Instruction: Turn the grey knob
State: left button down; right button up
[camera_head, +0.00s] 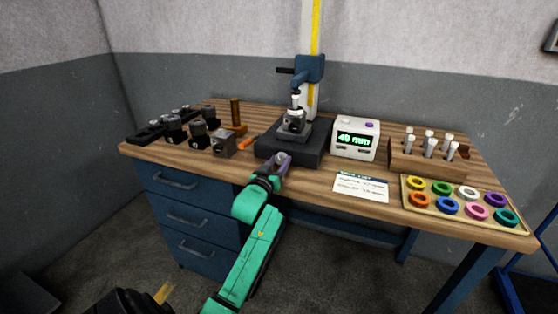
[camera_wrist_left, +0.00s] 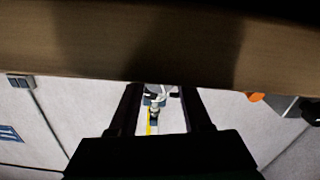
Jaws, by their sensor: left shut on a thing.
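My left gripper (camera_head: 282,161), on the green arm, is at the front of the dark base (camera_head: 268,144) of the press stand, near the table's front edge. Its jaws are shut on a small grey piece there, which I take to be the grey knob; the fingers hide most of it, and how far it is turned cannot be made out. In the left wrist view the dark fingers (camera_wrist_left: 160,105) reach toward a brown surface. A blurred light-grey shape shows between them. My right gripper is not in view.
A small vice (camera_head: 293,124) stands on the base under the blue press head (camera_head: 310,68). A white display box (camera_head: 356,139) reads 40 mm. A wooden rack (camera_head: 430,162) and ring tray (camera_head: 408,204) stand right.

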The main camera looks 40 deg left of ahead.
pick_arm(q)
jog(key=shift+m+p, duration=0.55)
jog(key=shift+m, duration=1.75)
jog(key=shift+c, duration=1.7)
grip_release()
jog(key=b+v, duration=0.1)
jog(key=v, duration=1.3)
jog(key=shift+s, duration=0.25)
jog(key=shift+d, duration=0.15)
